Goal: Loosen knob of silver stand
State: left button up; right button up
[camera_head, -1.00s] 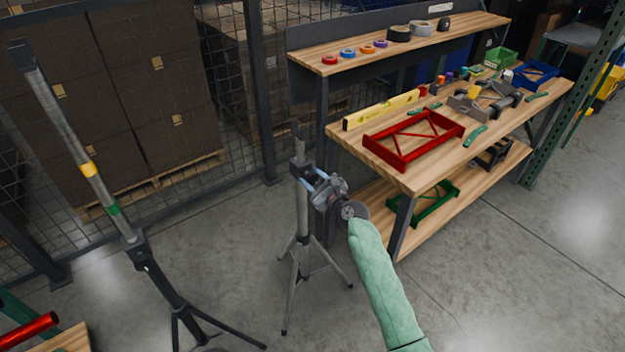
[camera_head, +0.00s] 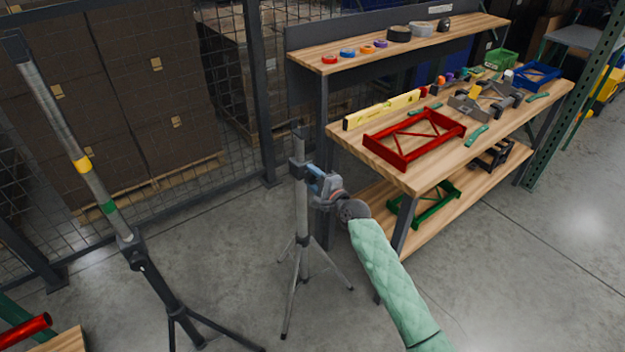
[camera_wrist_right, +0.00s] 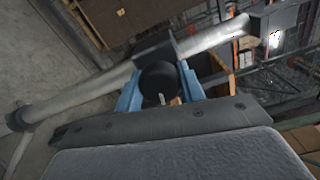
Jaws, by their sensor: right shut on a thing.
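The silver stand (camera_head: 302,222) stands upright on its tripod legs in the middle of the head view. Its dark collar is near the top of the pole. My right gripper (camera_head: 314,183) is at this collar, on its right side. In the right wrist view the stand's pole (camera_wrist_right: 205,40) runs slantwise across the picture. The round black knob (camera_wrist_right: 158,80) sits between the two blue fingers of my right gripper (camera_wrist_right: 160,88), which are shut on it. The knob is hidden behind the gripper in the head view. My left gripper is not in view.
A second stand (camera_head: 95,185) with yellow and green bands leans at the left. A workbench (camera_head: 420,180) with a red frame (camera_head: 415,140) and tools stands close on the right. A mesh fence (camera_head: 215,130) is behind. Floor in front of the stand is clear.

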jog(key=n, duration=0.3)
jog(key=shift+f+n+b, duration=0.1)
jog(key=shift+n+b, duration=0.2)
jog(key=shift+n, duration=0.1)
jog(key=n, duration=0.9)
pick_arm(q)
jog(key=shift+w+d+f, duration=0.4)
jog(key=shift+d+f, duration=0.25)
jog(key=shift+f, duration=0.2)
pick_arm(e)
jog(key=shift+n, duration=1.9)
jog(key=o, duration=1)
jog(key=shift+a, duration=0.1)
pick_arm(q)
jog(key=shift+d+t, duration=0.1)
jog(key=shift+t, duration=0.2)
